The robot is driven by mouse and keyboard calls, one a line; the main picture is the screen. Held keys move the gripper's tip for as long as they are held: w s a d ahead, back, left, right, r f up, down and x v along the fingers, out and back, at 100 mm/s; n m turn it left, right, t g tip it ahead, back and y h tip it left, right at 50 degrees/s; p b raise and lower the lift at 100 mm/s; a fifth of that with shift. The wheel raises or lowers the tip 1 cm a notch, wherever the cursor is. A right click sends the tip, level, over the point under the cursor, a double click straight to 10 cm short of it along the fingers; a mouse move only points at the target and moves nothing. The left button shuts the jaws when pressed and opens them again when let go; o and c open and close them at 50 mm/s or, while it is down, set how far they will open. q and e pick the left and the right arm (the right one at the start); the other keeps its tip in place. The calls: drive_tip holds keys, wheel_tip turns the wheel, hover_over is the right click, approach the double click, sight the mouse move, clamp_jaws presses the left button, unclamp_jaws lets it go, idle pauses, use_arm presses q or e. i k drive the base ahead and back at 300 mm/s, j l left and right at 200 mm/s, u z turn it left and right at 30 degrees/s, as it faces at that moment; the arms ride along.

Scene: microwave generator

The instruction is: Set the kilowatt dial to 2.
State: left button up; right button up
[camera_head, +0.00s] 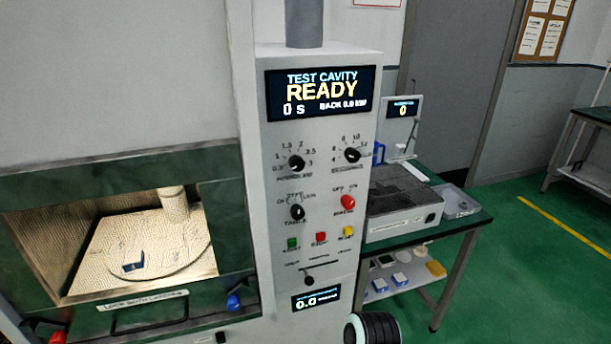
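The control panel (330,228) of the generator stands in the middle of the head view. Its upper left black dial (296,162) has a scale with 1, 1.5, 2, 2.5 and 3 around it; the label below is too blurred to read. I cannot tell for certain which mark its pointer is on. The upper right dial (352,155) has a scale up to about 12. The display (319,93) above reads TEST CAVITY, READY, 0 s and what looks like BACK 0.0 kW. Neither of my grippers is in view.
Below are another black knob (297,212), a red knob (348,202), and green, red and yellow buttons. A lower display (316,299) reads 0.0. A side table (463,222) stands at right.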

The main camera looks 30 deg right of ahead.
sight(296, 162)
drive_tip(key=z, duration=0.75)
